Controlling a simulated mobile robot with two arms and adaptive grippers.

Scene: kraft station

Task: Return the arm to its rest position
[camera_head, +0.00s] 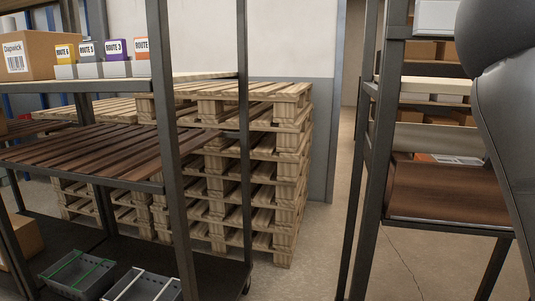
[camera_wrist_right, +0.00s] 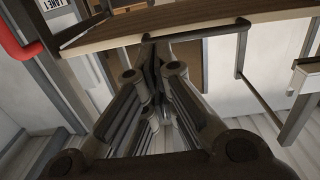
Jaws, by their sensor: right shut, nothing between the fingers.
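My right gripper (camera_wrist_right: 154,58) fills the middle of the right wrist view. Its fingers are drawn together and hold nothing. A wooden shelf board (camera_wrist_right: 200,18) in a dark metal frame lies just beyond and above the fingertips; I cannot tell whether they touch it. In the head view a grey link of my right arm (camera_head: 505,120) rises along the right edge, in front of a rack. The right gripper does not show in the head view. My left gripper is in neither view.
A rack (camera_head: 165,130) stands at left, with a cardboard box (camera_head: 28,55), route-labelled bins (camera_head: 90,70) and grey crates (camera_head: 75,275). Stacked pallets (camera_head: 290,150) stand behind it. Another rack (camera_head: 370,150) is at right. Open floor (camera_head: 325,235) lies between.

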